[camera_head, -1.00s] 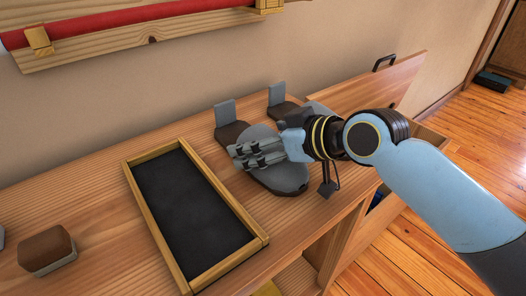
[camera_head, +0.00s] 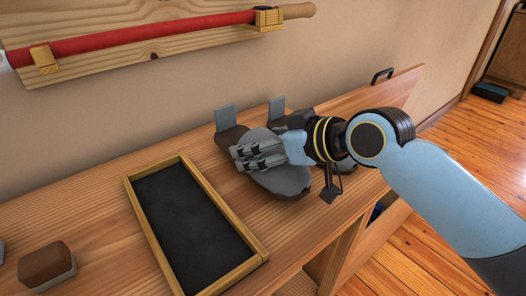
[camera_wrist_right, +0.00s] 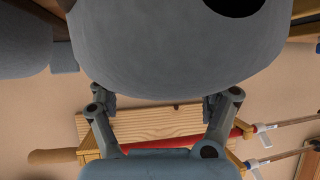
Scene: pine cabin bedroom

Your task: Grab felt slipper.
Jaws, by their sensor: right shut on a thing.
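A grey felt slipper (camera_head: 283,182) lies over the wooden bench top in the head view, partly covered by my right gripper (camera_head: 258,157). The right gripper comes in from the right and is shut on this slipper. In the right wrist view the slipper (camera_wrist_right: 170,60) fills the top middle, with a dark opening at its upper right, and the gripper (camera_wrist_right: 160,103) has a finger at each side of it. I cannot tell whether the slipper touches the bench. My left gripper is out of view.
A wood-framed tray (camera_head: 205,240) with a dark inside lies left of the slipper. A brown-topped block (camera_head: 46,264) sits at the far left. Dark brown pieces with grey uprights (camera_head: 226,118) stand behind the slipper. A red rod (camera_head: 140,38) hangs on the wall. A black handle (camera_head: 382,76) is at the right.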

